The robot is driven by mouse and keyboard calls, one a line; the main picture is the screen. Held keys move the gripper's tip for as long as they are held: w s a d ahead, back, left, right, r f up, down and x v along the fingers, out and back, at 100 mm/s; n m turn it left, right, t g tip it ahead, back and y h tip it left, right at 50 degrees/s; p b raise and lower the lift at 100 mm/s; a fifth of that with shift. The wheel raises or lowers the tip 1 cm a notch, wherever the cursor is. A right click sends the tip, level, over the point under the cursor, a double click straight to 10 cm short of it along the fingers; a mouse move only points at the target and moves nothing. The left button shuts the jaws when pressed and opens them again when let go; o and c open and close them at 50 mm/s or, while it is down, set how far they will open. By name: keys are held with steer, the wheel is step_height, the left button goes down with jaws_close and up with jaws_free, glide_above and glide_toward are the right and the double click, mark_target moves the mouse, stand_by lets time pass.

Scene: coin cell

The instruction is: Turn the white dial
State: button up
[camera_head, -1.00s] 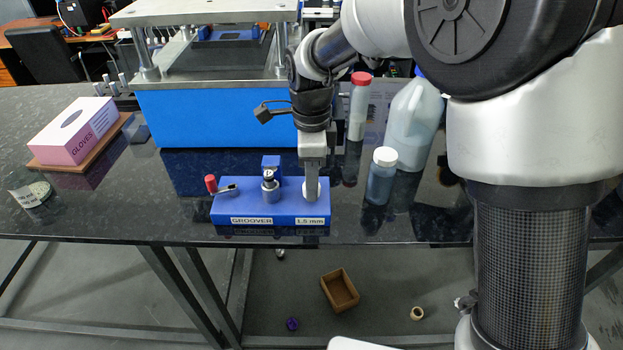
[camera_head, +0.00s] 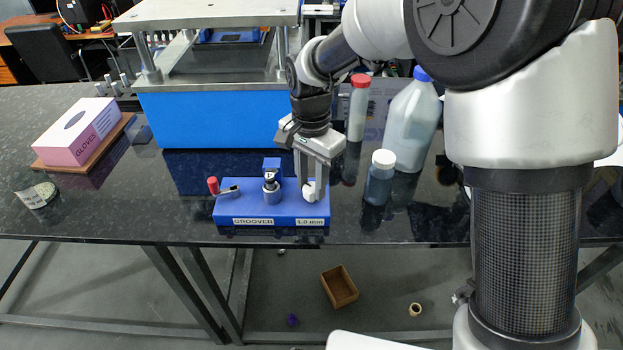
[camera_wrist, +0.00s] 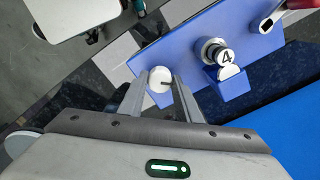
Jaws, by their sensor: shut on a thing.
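The white dial (camera_head: 308,192) is a small round knob at the right end of the blue groover block (camera_head: 246,207). My gripper (camera_head: 312,184) points down from above with its two fingers on either side of the dial, shut on it. In the wrist view the dial (camera_wrist: 160,79) is a white disc with a short dark mark, between the tips of my gripper (camera_wrist: 160,86). The label below the dial (camera_head: 310,222) appears to read 1.0 mm.
The block also carries a red-handled lever (camera_head: 212,186) and a metal post with a blue bracket (camera_head: 271,183). A white-capped bottle (camera_head: 380,178) and a large jug (camera_head: 412,125) stand to the right. A blue press (camera_head: 210,120) stands behind.

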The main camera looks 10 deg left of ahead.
mark_target(311, 187)
steer(key=n+p, duration=0.1)
steer(key=n, duration=0.6)
steer(key=n+p, duration=0.1)
steer(key=n, duration=0.3)
steer(key=n+p, duration=0.1)
steer(key=n, duration=0.2)
steer(key=shift+r+n, duration=0.1)
steer(key=shift+n, duration=0.3)
steer(key=n+p, duration=0.2)
steer(key=n, duration=0.4)
steer(key=shift+n+p, duration=1.05)
steer(key=shift+n, duration=1.55)
steer(key=o, duration=1.1)
steer(key=shift+c, duration=0.2)
step_height(311, 187, up, 17)
steer(key=shift+r+p, duration=0.15)
steer(key=shift+p, duration=0.2)
